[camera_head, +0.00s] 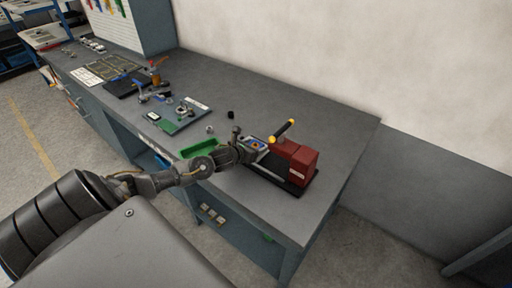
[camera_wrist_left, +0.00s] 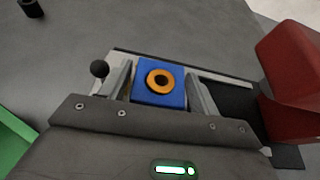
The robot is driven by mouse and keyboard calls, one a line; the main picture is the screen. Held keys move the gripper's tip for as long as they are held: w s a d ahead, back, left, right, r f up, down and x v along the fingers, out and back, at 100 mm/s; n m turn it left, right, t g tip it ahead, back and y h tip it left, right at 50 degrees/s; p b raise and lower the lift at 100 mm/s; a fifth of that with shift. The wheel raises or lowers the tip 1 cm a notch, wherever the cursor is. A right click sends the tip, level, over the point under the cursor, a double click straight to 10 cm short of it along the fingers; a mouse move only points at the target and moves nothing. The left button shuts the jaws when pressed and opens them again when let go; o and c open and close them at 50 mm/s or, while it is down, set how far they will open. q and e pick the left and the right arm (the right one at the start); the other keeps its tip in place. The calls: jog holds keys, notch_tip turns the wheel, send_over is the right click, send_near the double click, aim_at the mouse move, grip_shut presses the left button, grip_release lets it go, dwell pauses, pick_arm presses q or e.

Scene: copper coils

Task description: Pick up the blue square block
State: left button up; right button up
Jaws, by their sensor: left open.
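The blue square block (camera_wrist_left: 145,93) has a copper-orange ring with a dark centre on its top face. In the left wrist view it sits between the two fingers of my left gripper (camera_wrist_left: 159,92), with a finger to each side and a narrow gap visible. In the head view the block (camera_head: 254,146) shows small beside the gripper. My left gripper (camera_head: 248,148) is open at the near side of the red machine. The lower part of the block is hidden by the gripper body. My right gripper is not in view.
A red machine (camera_head: 293,162) with a black-and-yellow handle (camera_head: 284,130) stands right of the gripper on a dark base. A green tray (camera_head: 200,147) lies left. Tools and parts lie farther left on the grey bench (camera_head: 315,113). The bench's back right is clear.

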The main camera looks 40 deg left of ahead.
pick_arm(q)
jog(key=c, duration=0.9)
